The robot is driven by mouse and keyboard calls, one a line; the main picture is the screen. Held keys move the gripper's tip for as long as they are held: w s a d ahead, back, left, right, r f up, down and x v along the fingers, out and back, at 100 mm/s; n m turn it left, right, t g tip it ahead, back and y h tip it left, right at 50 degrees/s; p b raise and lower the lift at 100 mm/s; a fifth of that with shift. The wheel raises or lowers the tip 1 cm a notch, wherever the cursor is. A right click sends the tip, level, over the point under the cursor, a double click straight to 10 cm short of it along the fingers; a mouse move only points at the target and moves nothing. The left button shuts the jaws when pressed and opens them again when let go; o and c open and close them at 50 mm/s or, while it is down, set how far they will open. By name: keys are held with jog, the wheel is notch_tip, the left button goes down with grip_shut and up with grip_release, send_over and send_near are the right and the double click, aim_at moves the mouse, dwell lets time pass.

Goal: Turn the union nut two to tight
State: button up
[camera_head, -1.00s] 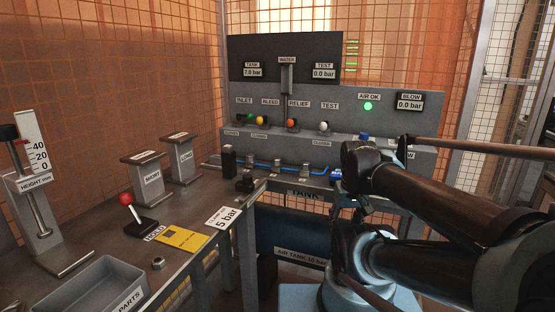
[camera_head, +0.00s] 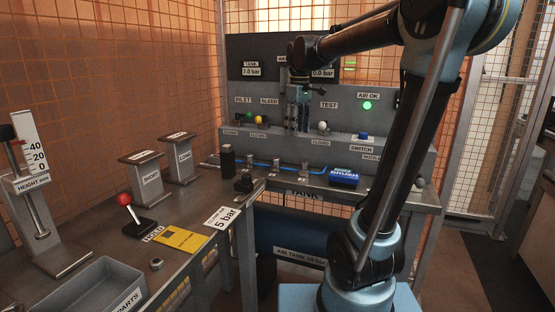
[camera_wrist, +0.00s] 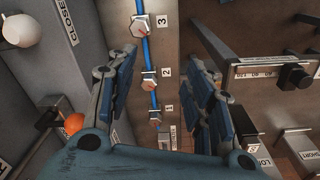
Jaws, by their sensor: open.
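In the wrist view, union nut two (camera_wrist: 149,79) is a pale hexagonal nut with a reddish mark, on a blue pipe (camera_wrist: 145,55) beside a label "2". It appears between my open fingers. Nut three (camera_wrist: 140,25) is farther up the pipe and nut one (camera_wrist: 154,117) lower down. My gripper (camera_wrist: 160,68) is open and empty, with one blue-padded finger on each side of the pipe. In the head view my gripper (camera_head: 298,100) points down above the pipe (camera_head: 262,164), in front of the panel; the nuts are small there.
An orange valve knob (camera_wrist: 73,123) and a white knob (camera_wrist: 18,30) stand left of my fingers in the wrist view. A dark bracket (camera_wrist: 285,73) stands at the right.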

aim_at(278, 158)
jog(key=w+a+r+n, duration=0.3)
jog(key=w+a, duration=0.4)
jog(key=shift+g, duration=0.3)
notch_tip(278, 158, down, 17)
jog(key=shift+a+f, duration=0.1)
jog(key=shift+c, duration=0.4)
jog(key=c, duration=1)
